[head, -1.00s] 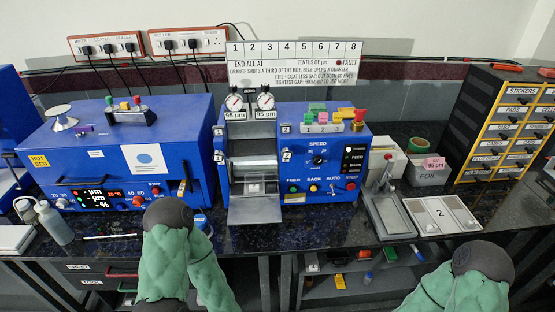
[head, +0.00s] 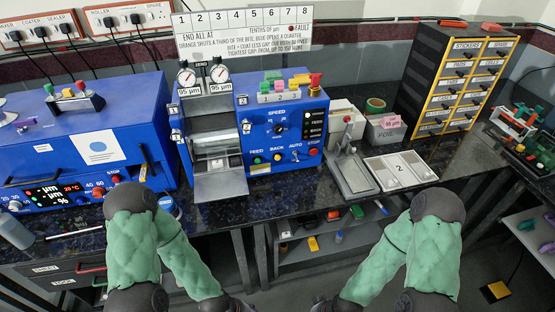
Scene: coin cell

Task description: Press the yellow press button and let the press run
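A blue machine (head: 272,125) stands on the dark bench in the head view. Its front carries a row of buttons marked FEED, BACK, AUTO and STOP, and the one under BACK (head: 277,158) looks yellow. No button is labelled as a press button. At the right edge of the bench stands a device (head: 520,125) with red and green parts; I cannot tell whether it is the press. Both my green forearms reach down to the bottom edge of the picture, well in front of the bench. Both grippers are out of frame below.
A blue hot-bed machine (head: 95,140) stands at left. A tray marked 2 (head: 400,168), a foil box (head: 388,130) and a drawer cabinet (head: 455,80) stand right of the middle machine. A yellow-black object (head: 495,291) lies on the floor. Bare bench shows before the cabinet.

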